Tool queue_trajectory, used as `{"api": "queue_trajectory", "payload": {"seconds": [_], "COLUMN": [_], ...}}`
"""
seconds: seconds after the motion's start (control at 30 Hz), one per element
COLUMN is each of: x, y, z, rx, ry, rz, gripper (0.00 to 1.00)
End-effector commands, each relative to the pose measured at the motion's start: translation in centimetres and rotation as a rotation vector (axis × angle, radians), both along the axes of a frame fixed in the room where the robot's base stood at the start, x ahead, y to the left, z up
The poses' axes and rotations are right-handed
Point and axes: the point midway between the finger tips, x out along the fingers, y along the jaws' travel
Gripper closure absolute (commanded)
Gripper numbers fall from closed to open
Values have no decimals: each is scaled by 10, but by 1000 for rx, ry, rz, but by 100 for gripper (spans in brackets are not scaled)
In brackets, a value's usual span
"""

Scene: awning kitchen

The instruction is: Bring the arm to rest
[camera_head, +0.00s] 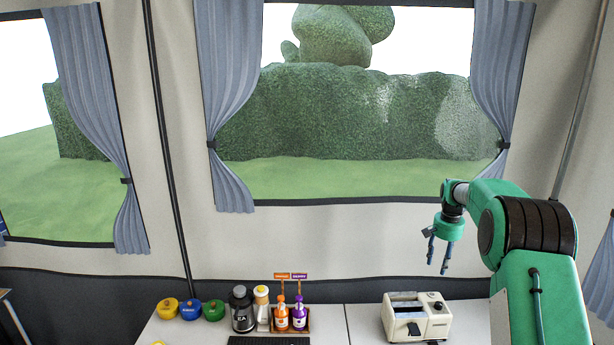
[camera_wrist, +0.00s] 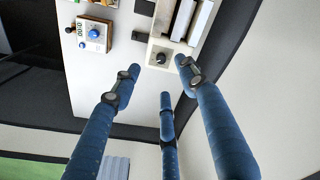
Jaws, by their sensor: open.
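My gripper (camera_head: 438,252) hangs from my green arm at the right of the head view, with its fingers pointing down. It is in the air above and behind the right part of the white counter, above the cream toaster (camera_head: 417,317). In the wrist view my gripper (camera_wrist: 160,85) shows several blue fingers spread apart, with nothing between them. The fingers touch nothing that I can see.
The white counter (camera_head: 365,322) carries a wooden caddy with an orange bottle (camera_head: 282,314) and a purple bottle (camera_head: 298,313), a dark grinder (camera_head: 242,309), and yellow, blue and green pots (camera_head: 190,309). A curtained window (camera_head: 350,110) is behind. Air around the gripper is free.

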Motion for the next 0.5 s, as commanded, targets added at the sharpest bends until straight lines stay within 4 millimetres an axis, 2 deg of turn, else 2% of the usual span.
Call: {"api": "queue_trajectory", "payload": {"seconds": [0.03,0.1,0.27,0.5], "x": [-7,-17,-41,-85], "y": [9,19,44,80], "z": [15,33,71,121], "rx": [-3,-7,-17,-30], "ry": [-9,-21,-46,-85], "rz": [11,26,64,117], "gripper": [57,57,57,57]}}
